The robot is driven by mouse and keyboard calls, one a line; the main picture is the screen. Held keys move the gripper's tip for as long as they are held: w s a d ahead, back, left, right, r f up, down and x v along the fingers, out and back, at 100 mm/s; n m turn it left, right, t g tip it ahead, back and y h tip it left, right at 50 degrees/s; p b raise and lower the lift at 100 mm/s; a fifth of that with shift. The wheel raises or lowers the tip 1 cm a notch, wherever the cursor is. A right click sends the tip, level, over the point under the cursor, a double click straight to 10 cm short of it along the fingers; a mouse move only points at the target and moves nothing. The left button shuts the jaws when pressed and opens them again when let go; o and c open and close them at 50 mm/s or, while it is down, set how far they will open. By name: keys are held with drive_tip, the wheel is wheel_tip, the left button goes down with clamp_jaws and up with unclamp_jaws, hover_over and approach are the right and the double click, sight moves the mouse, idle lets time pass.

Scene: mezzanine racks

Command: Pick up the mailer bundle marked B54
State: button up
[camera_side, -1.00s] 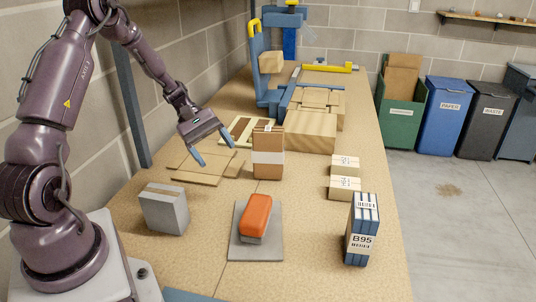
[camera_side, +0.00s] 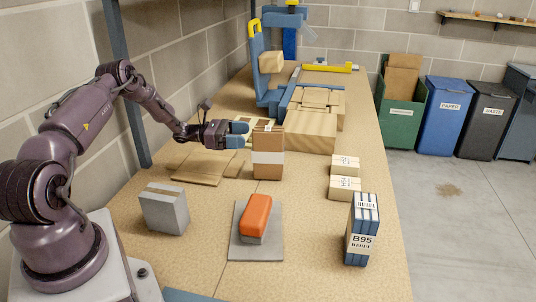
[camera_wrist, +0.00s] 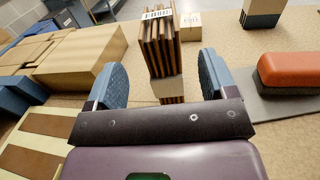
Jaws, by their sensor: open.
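A brown mailer bundle (camera_side: 268,165) with a pale band stands upright mid-table. In the wrist view, the brown bundle (camera_wrist: 160,52) has a printed label on top that I cannot read, so I cannot confirm B54. A blue bundle (camera_side: 362,228) marked B95 stands at the front right. My gripper (camera_side: 240,135) is open and empty, held roughly level just left of the brown bundle in the side view. In the wrist view, my gripper (camera_wrist: 160,68) has its fingers apart with the bundle showing between them, seemingly ahead of the fingertips; contact is unclear.
Flat cardboard pieces (camera_side: 200,167) lie below and left of my gripper. A grey block (camera_side: 164,210) and an orange block (camera_side: 256,213) on a grey plate (camera_side: 240,248) stand in front. Small labelled boxes (camera_side: 344,188) are at right. Wooden boxes (camera_side: 305,132) stand behind.

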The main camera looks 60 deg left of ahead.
sight(263, 135)
drive_tip(key=x, duration=0.6)
drive_tip(key=shift+w+d+f, duration=0.15)
drive_tip(key=shift+w+d, duration=0.1)
drive_tip(key=c, duration=1.3)
